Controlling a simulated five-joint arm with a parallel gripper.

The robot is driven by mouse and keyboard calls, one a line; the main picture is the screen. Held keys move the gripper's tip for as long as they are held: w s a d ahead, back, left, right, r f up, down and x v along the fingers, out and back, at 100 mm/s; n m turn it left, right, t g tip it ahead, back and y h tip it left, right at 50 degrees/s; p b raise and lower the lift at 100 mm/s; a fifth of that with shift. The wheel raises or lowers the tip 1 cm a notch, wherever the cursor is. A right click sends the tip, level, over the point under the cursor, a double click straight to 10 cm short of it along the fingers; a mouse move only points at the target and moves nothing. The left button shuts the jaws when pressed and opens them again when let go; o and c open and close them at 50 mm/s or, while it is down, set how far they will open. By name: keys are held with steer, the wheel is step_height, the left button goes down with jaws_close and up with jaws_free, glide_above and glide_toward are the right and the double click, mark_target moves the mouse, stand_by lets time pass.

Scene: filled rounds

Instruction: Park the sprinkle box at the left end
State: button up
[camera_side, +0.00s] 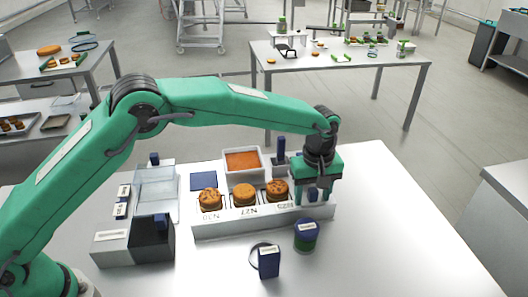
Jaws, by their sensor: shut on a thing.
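My gripper (315,198) points down at the right end of a white tray (262,222). Its fingers are shut on a small dark blue thing (313,194), mostly hidden by them. I cannot tell if this is the sprinkle box, or if it touches the tray. Three filled rounds sit in a row in the tray: a left one (210,198), a middle one (244,194) and a right one (278,190). A flat blue square (204,181) lies at the tray's back left. A dark blue box with a white label (268,264) stands in front of the tray.
A green jar with a blue lid (306,238) stands front right of the tray. An orange-filled white container (243,162) and a dark blue upright item (279,150) are behind the rounds. A grey and black block (136,243) stands at left. The table's right side is clear.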

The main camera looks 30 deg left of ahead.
steer(key=shift+w+d, duration=0.7)
steer(key=o, duration=0.9)
steer(key=shift+r, duration=3.55)
